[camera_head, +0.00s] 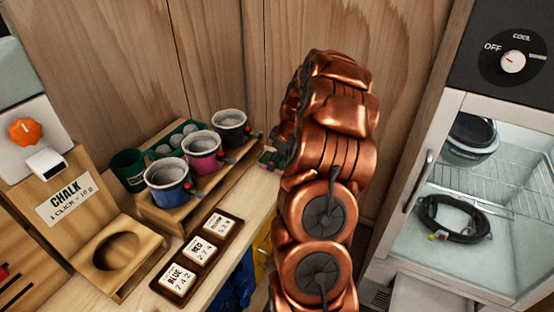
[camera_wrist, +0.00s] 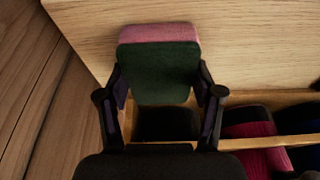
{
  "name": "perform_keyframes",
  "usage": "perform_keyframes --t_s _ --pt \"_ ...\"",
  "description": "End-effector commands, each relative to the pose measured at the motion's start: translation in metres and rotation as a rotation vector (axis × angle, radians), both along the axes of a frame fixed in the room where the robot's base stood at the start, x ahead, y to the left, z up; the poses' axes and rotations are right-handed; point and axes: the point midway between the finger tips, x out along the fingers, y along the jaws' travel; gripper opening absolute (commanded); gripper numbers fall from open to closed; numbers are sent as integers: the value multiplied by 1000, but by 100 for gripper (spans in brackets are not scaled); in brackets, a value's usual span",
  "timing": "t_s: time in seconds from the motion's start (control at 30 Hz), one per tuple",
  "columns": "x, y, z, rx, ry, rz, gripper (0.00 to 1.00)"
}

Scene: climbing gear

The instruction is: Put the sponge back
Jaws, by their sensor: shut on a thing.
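The sponge (camera_wrist: 158,72) is a block with a dark green face and a pink layer along its far edge in the wrist view. My gripper (camera_wrist: 160,100) is shut on it, one black finger on each side. In the head view the sponge (camera_head: 269,158) shows only as a small green and pink piece at the left of my gripper (camera_head: 279,150), just right of the black chalk bag (camera_head: 229,126). My arm hides part of that area. Wooden counter shows behind the sponge in the wrist view; I cannot tell whether it touches.
A wooden rack holds the black bag, a pink bag (camera_head: 202,152) and a blue bag (camera_head: 167,182). A green cup (camera_head: 129,169) stands at its left. A label tray (camera_head: 199,257) and chalk dispenser (camera_head: 105,240) are in front. A glass-door cabinet (camera_head: 470,200) stands right.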

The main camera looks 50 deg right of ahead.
Motion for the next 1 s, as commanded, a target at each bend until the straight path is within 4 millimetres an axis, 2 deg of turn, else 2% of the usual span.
perform_keyframes --t_s 0.03,0.27,0.73,0.87,1.0 --pt "0 0 0 0 0 0 69" --pt "0 0 0 0 0 0 91" --pt "-1 -1 6 -1 -1 0 91" --pt "-5 -3 22 -3 -4 -1 91" --pt "-13 -5 48 -4 -5 -2 91"
